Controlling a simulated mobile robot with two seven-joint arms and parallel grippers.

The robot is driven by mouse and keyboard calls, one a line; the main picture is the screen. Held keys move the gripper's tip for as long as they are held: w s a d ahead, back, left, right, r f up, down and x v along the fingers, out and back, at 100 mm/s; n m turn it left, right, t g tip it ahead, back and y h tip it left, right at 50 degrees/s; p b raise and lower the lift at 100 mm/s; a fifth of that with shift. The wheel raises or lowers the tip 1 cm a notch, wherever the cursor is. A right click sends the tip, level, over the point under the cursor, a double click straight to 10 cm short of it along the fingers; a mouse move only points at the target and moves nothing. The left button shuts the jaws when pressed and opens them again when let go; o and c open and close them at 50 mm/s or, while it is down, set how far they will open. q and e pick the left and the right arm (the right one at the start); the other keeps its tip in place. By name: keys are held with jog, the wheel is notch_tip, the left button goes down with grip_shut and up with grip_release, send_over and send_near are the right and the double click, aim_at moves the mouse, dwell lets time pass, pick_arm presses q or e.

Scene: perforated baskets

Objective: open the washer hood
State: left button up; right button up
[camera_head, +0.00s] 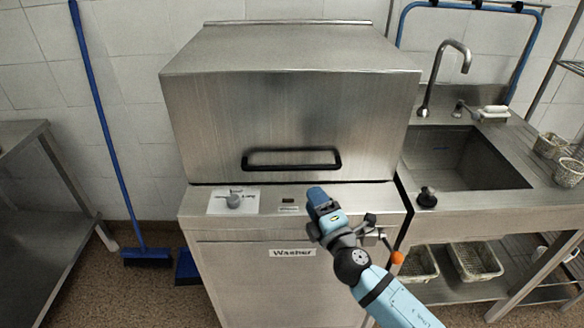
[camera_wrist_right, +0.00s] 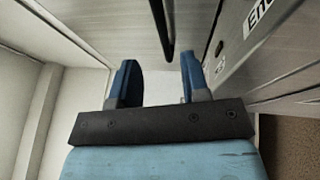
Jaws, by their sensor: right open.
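The washer hood (camera_head: 285,110) is a steel box with a black bar handle (camera_head: 291,160) low on its front. The hood is down on the washer body (camera_head: 290,285), which carries a "Washer" label. My right gripper (camera_head: 317,196) is in front of the washer, just below and right of the handle's middle. In the right wrist view its two blue fingers (camera_wrist_right: 160,80) are apart with nothing between them. The black handle (camera_wrist_right: 163,25) shows there beyond the fingertips, apart from them. My left gripper is not in view.
A sink (camera_head: 460,158) with a tap (camera_head: 437,75) stands to the right, with perforated baskets (camera_head: 475,260) below. A steel table (camera_head: 25,215) and a blue broom (camera_head: 110,150) are at left.

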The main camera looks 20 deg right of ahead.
aim_at(295, 168)
jog(key=p+x, duration=0.1)
jog(key=x, duration=1)
jog(key=shift+w, duration=0.15)
grip_shut()
